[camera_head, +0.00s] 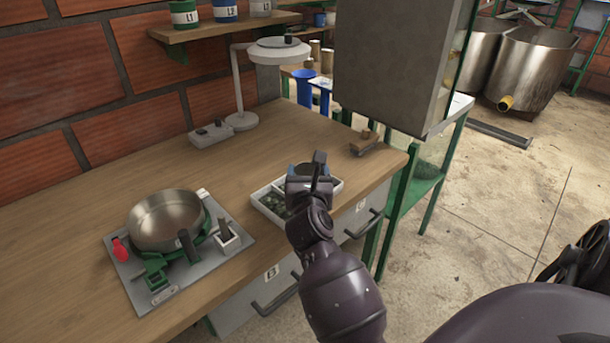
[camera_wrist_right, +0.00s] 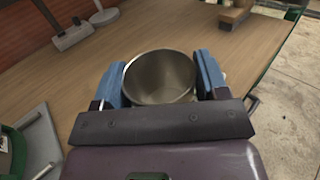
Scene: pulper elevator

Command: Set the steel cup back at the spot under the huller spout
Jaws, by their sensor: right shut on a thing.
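My right gripper (camera_head: 313,172) is over the front right part of the wooden bench, by a white tray. In the right wrist view its blue fingers (camera_wrist_right: 161,78) are shut on the steel cup (camera_wrist_right: 160,72), one on each side. The cup is round, shiny and open at the top, and looks empty inside. In the head view the gripper and wrist hide most of the cup. I cannot make out a huller spout or the spot under it in either view. My left gripper is not in view.
A steel pan (camera_head: 165,222) sits on a green scale at the left. The white tray (camera_head: 268,206) holds dark contents. A lamp (camera_head: 243,118) and a small wooden block (camera_head: 366,143) stand on the bench (camera_head: 250,165). A grey cabinet (camera_head: 395,65) hangs at the right.

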